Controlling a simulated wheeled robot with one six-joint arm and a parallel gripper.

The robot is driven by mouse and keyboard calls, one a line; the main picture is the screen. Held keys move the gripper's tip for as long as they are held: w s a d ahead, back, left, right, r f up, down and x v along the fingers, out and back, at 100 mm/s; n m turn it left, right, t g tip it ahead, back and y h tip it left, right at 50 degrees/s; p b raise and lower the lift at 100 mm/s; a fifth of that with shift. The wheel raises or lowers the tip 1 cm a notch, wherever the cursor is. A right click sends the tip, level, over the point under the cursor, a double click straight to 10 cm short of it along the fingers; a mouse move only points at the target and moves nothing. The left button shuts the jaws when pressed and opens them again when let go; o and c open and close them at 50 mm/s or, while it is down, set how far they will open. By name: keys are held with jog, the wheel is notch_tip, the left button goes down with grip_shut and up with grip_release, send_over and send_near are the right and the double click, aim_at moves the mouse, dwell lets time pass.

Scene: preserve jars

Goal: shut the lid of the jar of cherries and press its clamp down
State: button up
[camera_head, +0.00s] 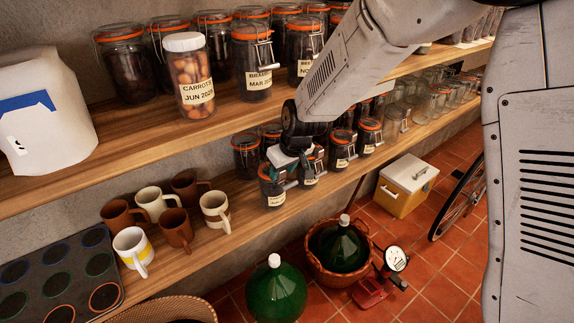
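Several dark-filled clamp jars with orange seals stand on the lower shelf. The front jar (272,190) is right below my gripper (289,168), and its top is partly covered by it. Its label is too small to read, so I cannot tell whether it holds the cherries. Another labelled jar (312,172) stands close to its right, also partly behind the gripper. My gripper points down at the jar tops from the wrist; its fingers are too small and overlapped to show whether they are open or touching a lid. No lid clearly stands open.
Mugs (175,228) stand left on the lower shelf. Green demijohns (275,292) and a cooler box (404,187) are on the tiled floor.

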jog(key=shift+r, duration=0.1)
jog(key=shift+r, duration=0.2)
jog(key=v, duration=0.7)
jog(key=shift+r, duration=0.15)
jog(key=shift+s, duration=0.2)
jog(key=s+d+r+m+h, duration=0.1)
jog(key=s+d+r, duration=0.3)
jog(key=s+d, duration=0.4)
jog(key=s+d+r+m+g, duration=0.1)
jog(key=s+d+r+m, duration=0.2)
jog(key=s+d, duration=0.4)
jog(key=s+d+r+m+g+h, duration=0.1)
jog(key=s+d+r, duration=0.3)
jog(key=s, duration=1.2)
jog(key=d+m, duration=0.1)
jog(key=d, duration=0.3)
jog(key=shift+s+d+r+m+h, duration=0.3)
jog(key=shift+s+d+m, duration=0.1)
